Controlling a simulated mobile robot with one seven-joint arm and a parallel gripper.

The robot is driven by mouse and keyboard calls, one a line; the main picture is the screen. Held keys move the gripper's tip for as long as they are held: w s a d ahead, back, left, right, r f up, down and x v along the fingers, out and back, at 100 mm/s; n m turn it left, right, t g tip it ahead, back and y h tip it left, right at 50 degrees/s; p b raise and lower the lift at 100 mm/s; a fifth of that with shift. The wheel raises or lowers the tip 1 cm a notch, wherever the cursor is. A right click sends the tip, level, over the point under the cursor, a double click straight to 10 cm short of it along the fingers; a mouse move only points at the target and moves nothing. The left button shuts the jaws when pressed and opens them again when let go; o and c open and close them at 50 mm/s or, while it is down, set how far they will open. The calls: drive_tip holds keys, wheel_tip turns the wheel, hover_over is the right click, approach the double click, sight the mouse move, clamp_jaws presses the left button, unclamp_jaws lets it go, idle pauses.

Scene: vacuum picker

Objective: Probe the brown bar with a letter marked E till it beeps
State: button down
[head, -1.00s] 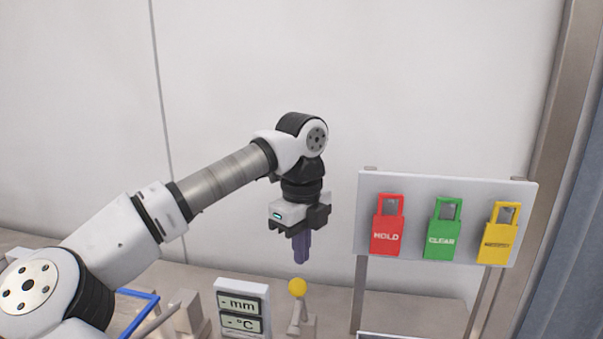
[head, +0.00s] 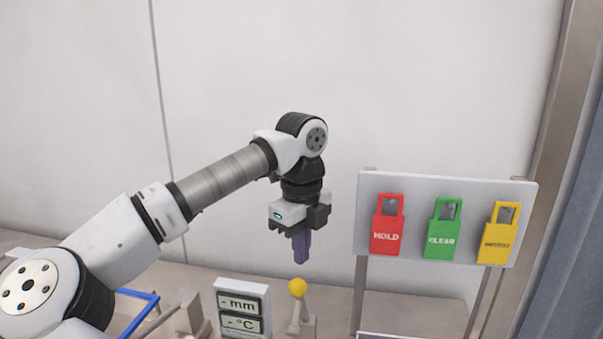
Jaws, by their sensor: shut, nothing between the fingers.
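My gripper (head: 301,258) points straight down in the air, its purple fingers shut together with nothing between them. It is above and behind a yellow ball (head: 297,287) on a pale stand. No brown bar and no letter E show in the head view. A white readout (head: 242,307) stands below and left of my gripper. Its two displays read "- mm" and "- °C".
A panel (head: 447,176) on posts stands to the right with a red HOLD tag (head: 387,226), a green CLEAR tag (head: 442,229) and a yellow tag (head: 499,233) with unclear lettering. A blue-edged item (head: 140,296) lies at lower left, partly hidden by my arm.

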sight(298, 280)
drive_tip(key=shift+f, duration=0.1)
drive_tip(key=shift+f+b, duration=1.45)
drive_tip(key=shift+f, duration=0.2)
drive_tip(key=shift+s, duration=0.1)
drive_tip(key=shift+s+a+f+b, duration=0.1)
drive_tip(key=shift+s+f+b, duration=0.1)
drive_tip(key=shift+s+b, duration=0.3)
drive_tip(key=shift+s+a+f+b, duration=0.15)
drive_tip(key=shift+s+f+b, duration=0.15)
drive_tip(key=shift+s+b, duration=0.2)
drive_tip(key=shift+s, duration=0.35)
drive_tip(key=shift+f, duration=0.1)
